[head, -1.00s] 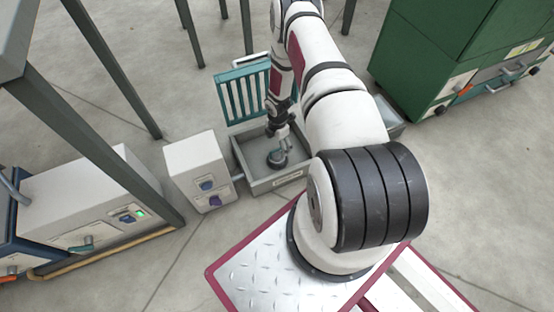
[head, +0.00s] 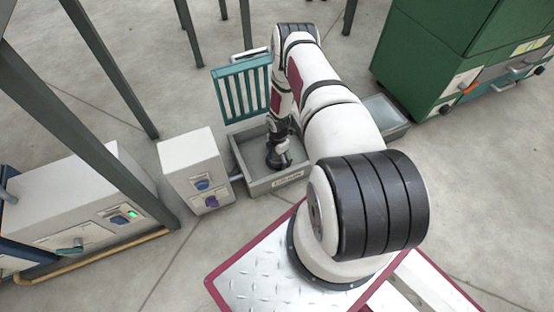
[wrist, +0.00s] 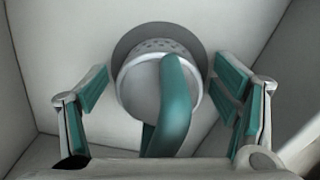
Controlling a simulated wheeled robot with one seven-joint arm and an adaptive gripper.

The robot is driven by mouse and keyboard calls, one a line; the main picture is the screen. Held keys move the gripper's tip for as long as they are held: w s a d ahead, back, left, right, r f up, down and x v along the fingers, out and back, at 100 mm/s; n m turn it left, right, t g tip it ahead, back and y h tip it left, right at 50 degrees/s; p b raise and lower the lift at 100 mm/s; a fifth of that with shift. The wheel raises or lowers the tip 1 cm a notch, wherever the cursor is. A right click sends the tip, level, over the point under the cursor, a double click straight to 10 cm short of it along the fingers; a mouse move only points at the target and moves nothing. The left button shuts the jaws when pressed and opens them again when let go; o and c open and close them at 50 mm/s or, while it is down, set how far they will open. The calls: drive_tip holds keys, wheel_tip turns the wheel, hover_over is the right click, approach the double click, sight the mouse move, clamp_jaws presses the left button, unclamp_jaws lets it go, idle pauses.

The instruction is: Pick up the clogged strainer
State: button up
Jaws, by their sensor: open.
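The strainer (wrist: 138,88) stands in the wrist view as a round pale-grey body with a perforated rim and a thick curved teal handle (wrist: 176,105). It is in the grey bin (head: 262,187), whose pale inner walls show around it. My gripper (wrist: 162,85) is open, with one teal-padded finger left of the strainer and the other right of it. Gaps show on both sides. In the head view my gripper (head: 278,158) reaches down inside the bin and mostly hides the strainer.
A teal slatted rack (head: 243,92) stands behind the bin. A white box with knobs (head: 192,165) is close on the left. Another grey tray (head: 388,115) lies at right, near a green cabinet (head: 440,60). Dark posts stand at left and back.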

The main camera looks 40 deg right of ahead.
drive_tip(key=shift+r, duration=0.1)
drive_tip(key=c, duration=1.3)
drive_tip(key=shift+r, duration=0.1)
drive_tip(key=shift+c, duration=0.2)
